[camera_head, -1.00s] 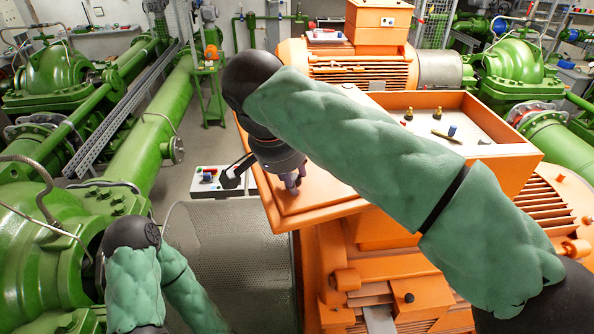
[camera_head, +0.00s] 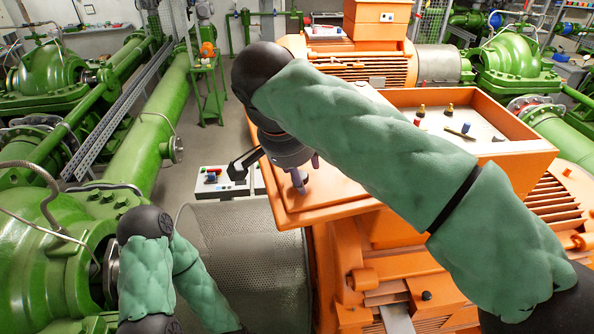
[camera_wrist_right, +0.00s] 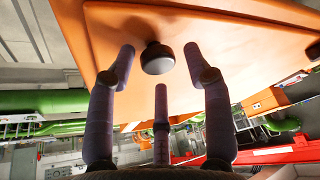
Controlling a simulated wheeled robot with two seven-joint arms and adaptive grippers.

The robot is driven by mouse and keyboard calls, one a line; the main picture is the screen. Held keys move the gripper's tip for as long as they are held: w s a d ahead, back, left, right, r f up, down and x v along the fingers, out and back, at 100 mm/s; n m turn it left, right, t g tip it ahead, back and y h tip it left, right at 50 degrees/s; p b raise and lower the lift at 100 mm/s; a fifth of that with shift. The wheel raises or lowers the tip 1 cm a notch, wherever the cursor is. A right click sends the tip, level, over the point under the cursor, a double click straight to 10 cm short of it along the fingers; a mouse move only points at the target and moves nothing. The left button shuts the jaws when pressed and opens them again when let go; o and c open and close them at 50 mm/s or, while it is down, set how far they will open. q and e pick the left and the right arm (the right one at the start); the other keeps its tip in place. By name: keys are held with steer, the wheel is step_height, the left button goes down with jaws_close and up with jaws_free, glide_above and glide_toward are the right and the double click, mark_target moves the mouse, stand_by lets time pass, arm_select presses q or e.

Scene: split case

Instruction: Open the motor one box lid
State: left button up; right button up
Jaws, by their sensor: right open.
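The orange motor box (camera_head: 525,163) stands open at the top, right of centre. Its orange lid (camera_head: 335,200) extends out to the left of the box, at about rim height. My right gripper (camera_head: 306,175) is at the lid's left part. In the right wrist view, a black knob (camera_wrist_right: 157,58) projects from the orange lid (camera_wrist_right: 220,35). The spread fingers of my right gripper (camera_wrist_right: 160,72) are around the knob, apart from it as far as I can tell. The sleeved right arm hides part of the lid and box. My left gripper is out of view.
Small coloured parts (camera_head: 467,128) lie inside the box. A control panel (camera_head: 213,180) with a black lever stands left of the lid. A perforated grey guard (camera_head: 245,250) lies below. Green pipes (camera_head: 160,125) run on the left.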

steer(key=shift+f, duration=0.15)
steer(key=shift+s+a+r, duration=0.15)
steer(key=shift+s+r, duration=0.05)
steer(key=shift+r, duration=0.1)
steer(key=v, duration=1.1)
steer(key=shift+r, duration=0.2)
steer(key=shift+w, duration=0.1)
